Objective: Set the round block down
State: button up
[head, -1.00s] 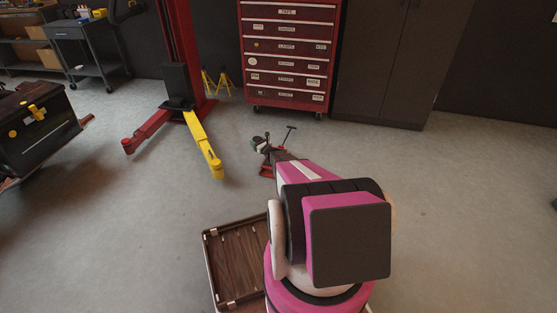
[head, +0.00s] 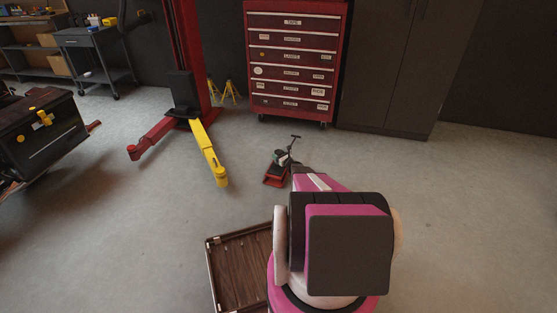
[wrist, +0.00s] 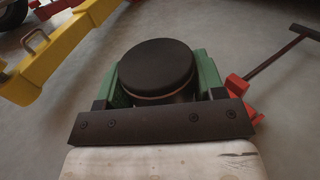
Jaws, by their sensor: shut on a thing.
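The round block (wrist: 156,62) is a short black cylinder with a thin pale line round its lower part. My gripper (wrist: 160,80) has green fingers and is shut on the block, one finger at each side. The block's underside is hidden. I cannot tell whether the block touches anything below.
A yellow lift arm (head: 212,155) and red lift post (head: 190,60) stand to the left. A red tool chest (head: 292,65) and dark cabinet (head: 385,70) stand at the back. A wooden tray-like surface (head: 240,265) lies in front. The floor on the right is clear.

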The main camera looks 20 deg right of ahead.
jog(key=shift+f, duration=1.5)
jog(key=shift+f, duration=0.15)
jog(key=o, duration=1.1)
